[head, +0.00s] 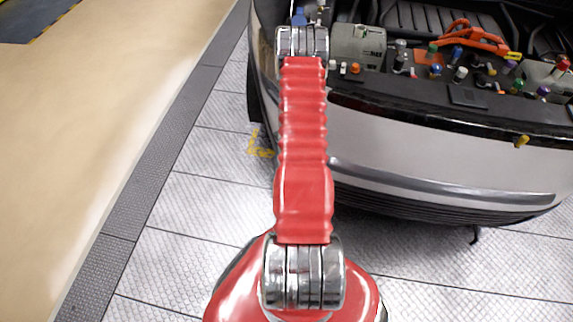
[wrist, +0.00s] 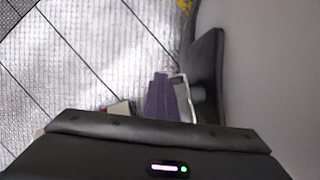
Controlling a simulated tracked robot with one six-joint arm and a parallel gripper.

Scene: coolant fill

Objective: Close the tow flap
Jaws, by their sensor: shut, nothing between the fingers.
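In the wrist view my gripper (wrist: 170,82) has its purple and pale fingers together, with nothing seen between them. Just right of the fingers a dark flat panel (wrist: 206,75) stands out beside a smooth pale surface. It looks like the tow flap, swung outward, but its hinge is not clear. The fingers lie close to the panel's left side; I cannot tell whether they touch it. In the head view my arm hides the area beyond it, and neither the flap nor the fingers can be made out.
The car's pale front bumper (head: 430,155) fills the right of the head view. Above it is an open engine bay with orange cables (head: 468,38) and several coloured caps. The tiled floor (head: 200,210) is clear at the left.

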